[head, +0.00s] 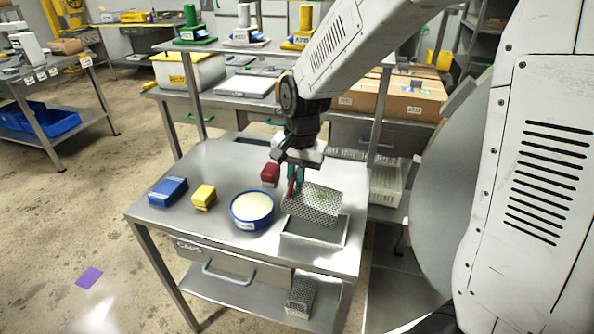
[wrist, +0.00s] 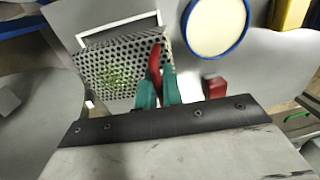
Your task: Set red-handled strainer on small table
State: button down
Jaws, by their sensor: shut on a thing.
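The strainer (head: 318,206) is a perforated metal basket with a red handle and bits of green in it. My gripper (head: 295,180), with teal fingers, is shut on the red handle. The strainer is tilted and appears to be above a rectangular metal tray (head: 312,262) at the table's front right; I cannot tell whether they touch. The wrist view also shows the strainer (wrist: 112,70), the red handle (wrist: 154,60) and my gripper's fingers (wrist: 158,88). The small metal table (head: 160,218) has a drawer below its top.
A blue-rimmed round container (head: 252,209), a yellow block (head: 203,196), a blue block (head: 167,191) and a red block (head: 270,173) stand on the table. Its back left is clear. Behind stands a bench with a shelf and a cardboard box (head: 405,98).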

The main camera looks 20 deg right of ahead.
aim_at(296, 199)
jog(key=shift+s+f, duration=0.15)
jog(key=shift+f, duration=2.85)
jog(key=shift+s+f, duration=0.15)
jog(key=c, duration=1.5)
grip_release()
jog(key=shift+o, duration=0.2)
